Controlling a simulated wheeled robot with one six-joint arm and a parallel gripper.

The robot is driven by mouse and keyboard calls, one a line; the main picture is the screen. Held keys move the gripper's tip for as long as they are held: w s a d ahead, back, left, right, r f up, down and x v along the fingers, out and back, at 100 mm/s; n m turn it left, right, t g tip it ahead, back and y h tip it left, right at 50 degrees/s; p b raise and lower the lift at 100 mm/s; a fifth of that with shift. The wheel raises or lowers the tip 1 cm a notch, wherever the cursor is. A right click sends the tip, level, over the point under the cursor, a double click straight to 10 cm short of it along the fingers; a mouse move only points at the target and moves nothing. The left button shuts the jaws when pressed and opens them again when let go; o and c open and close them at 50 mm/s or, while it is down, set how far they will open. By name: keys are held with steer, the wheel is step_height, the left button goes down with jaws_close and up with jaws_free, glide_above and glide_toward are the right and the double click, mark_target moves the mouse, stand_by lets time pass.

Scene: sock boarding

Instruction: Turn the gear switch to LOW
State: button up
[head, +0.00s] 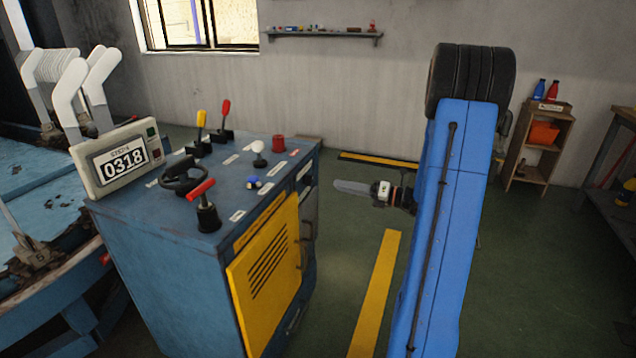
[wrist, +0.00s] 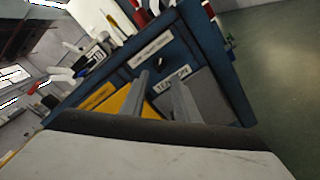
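A blue control console (head: 170,235) stands left of centre in the head view, with several controls on top. They include a small blue-knobbed control (head: 253,182), a white ball knob (head: 259,158), a red-handled lever (head: 205,200) and a black handwheel (head: 182,176). The small labels are unreadable, so I cannot tell which one is the gear switch. My gripper (head: 352,187) is right of the console, apart from it, pointing left. In the wrist view its two grey fingers (wrist: 160,95) stand apart with nothing between them. Console panels and a "TENSION" label (wrist: 172,78) show beyond them.
A counter reading 0318 (head: 123,162) sits on the console's left corner. A yellow lever (head: 201,120), a red lever (head: 226,108) and a red button (head: 278,143) stand farther back. A blue machine with white sock forms (head: 68,92) is at left. Green floor (head: 530,260) is open at right.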

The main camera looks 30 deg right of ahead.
mark_target(308, 180)
steer(key=x, duration=0.9)
steer(key=shift+w+a, duration=0.2)
jaws_close()
